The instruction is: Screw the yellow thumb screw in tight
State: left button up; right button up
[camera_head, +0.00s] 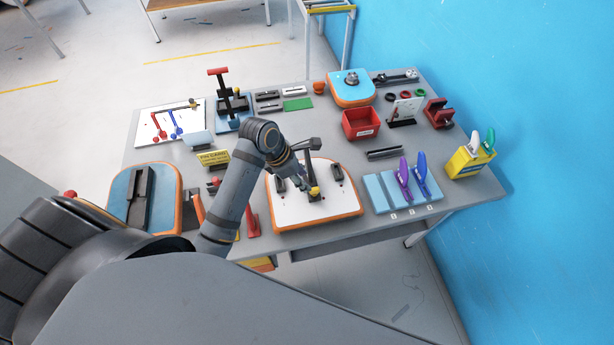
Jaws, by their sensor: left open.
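The yellow thumb screw (315,191) is a small yellow knob low on the front of a dark upright fixture (313,172). The fixture stands on a white board with an orange rim (318,217) near the table's front edge. My left gripper (303,184) comes in from the left, with its open fingers just left of the screw. I cannot tell at this size whether a finger touches the screw. How deep the screw sits is too small to see. My right gripper is not in view.
Dark blocks (337,173) stand on the board beside the fixture. Blue stands with purple and blue clamps (404,178) lie right of it. A red bin (361,124) is behind, and a yellow sign (213,158) is left of my arm. Bare grey table (465,191) shows at the right.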

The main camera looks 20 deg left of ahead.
aim_at(314, 189)
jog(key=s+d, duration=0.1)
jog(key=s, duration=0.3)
pick_arm(q)
jog(key=x, duration=0.3)
jog(key=p+x, duration=0.1)
jog(key=x, duration=0.1)
jog(key=shift+w+a+f, duration=0.2)
jog(key=shift+w+f, duration=0.15)
jog(key=shift+f, duration=0.05)
jog(key=x, duration=0.3)
jog(key=shift+w+f, duration=0.1)
jog(key=shift+w, duration=0.15)
jog(key=shift+s, duration=0.1)
jog(key=shift+c, duration=0.3)
jog(key=shift+f, duration=0.1)
jog(key=shift+c, duration=1.1)
jog(key=c, duration=0.5)
grip_shut()
jog(key=shift+o, duration=0.7)
grip_release()
grip_shut()
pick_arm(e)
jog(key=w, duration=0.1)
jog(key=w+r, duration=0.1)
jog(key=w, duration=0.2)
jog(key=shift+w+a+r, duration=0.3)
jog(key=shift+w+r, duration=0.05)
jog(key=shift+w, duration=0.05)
